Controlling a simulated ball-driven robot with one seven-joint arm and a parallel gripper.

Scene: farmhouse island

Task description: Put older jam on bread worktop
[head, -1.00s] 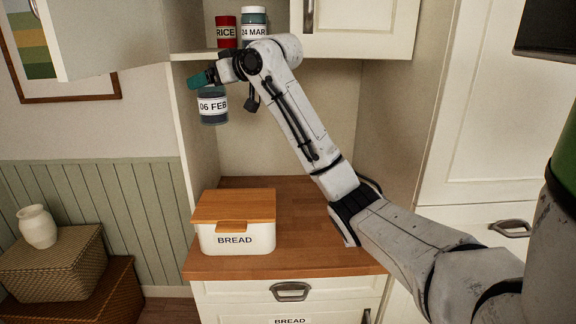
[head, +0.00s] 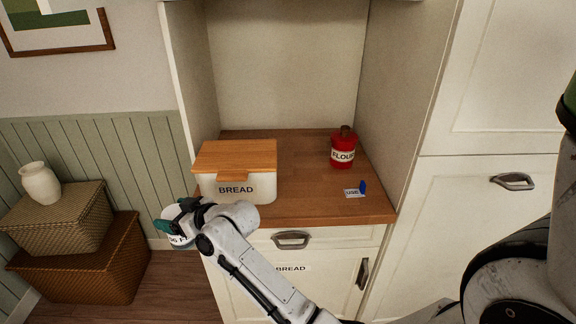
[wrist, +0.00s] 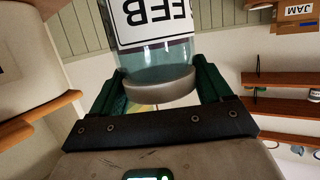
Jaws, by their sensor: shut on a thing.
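The older jam jar, labelled 06 FEB, shows only partly in the head view (head: 178,240), low at the left of the bread worktop (head: 300,185). My gripper (head: 181,215) hides much of it. In the wrist view the jar (wrist: 158,55) is clear glass with a white label and a pale lid, between the two green fingers of my gripper (wrist: 158,88). My gripper is shut on it. The jar is in the air in front of the left front corner of the worktop, off the wood.
A white BREAD bin (head: 237,188) with a wooden lid takes the worktop's left part. A red FLOUR jar (head: 343,151) stands at the back right. A blue USB stick with a tag (head: 354,193) lies near the right front. The worktop's middle is clear.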

